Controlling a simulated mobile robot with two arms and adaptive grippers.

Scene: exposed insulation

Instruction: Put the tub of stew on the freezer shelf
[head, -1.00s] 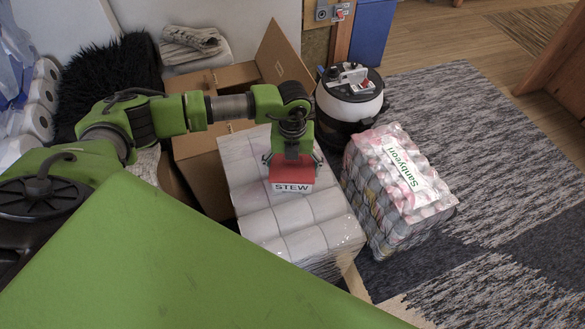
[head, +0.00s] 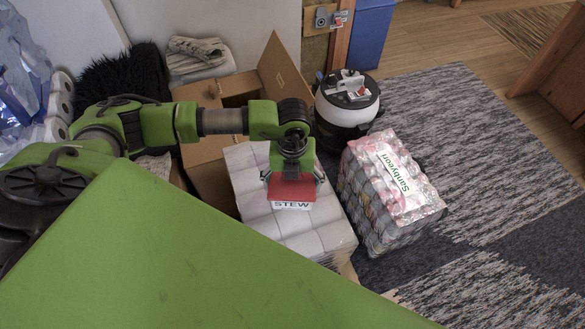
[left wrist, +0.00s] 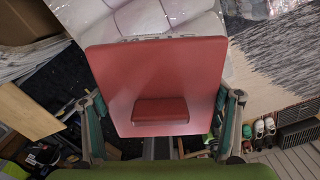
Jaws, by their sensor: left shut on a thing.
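The tub of stew (head: 291,192) has a red lid and a white side lettered STEW. In the head view it hangs upright below my left gripper (head: 292,178), in front of a pack of white rolls. In the left wrist view the red lid of the tub (left wrist: 158,75) fills the middle, with a small raised red block on it. The fingers of my left gripper (left wrist: 162,128) are at the tub's two sides, shut on it. My right gripper is not in view. I see no freezer shelf in these frames.
A wrapped pack of white rolls (head: 325,240) stands below the tub. A Sanbyeon pack (head: 390,190) stands to its right, a black and white round machine (head: 347,105) behind. An open cardboard box (head: 205,150) is behind left. The patterned rug (head: 450,120) at right is mostly clear.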

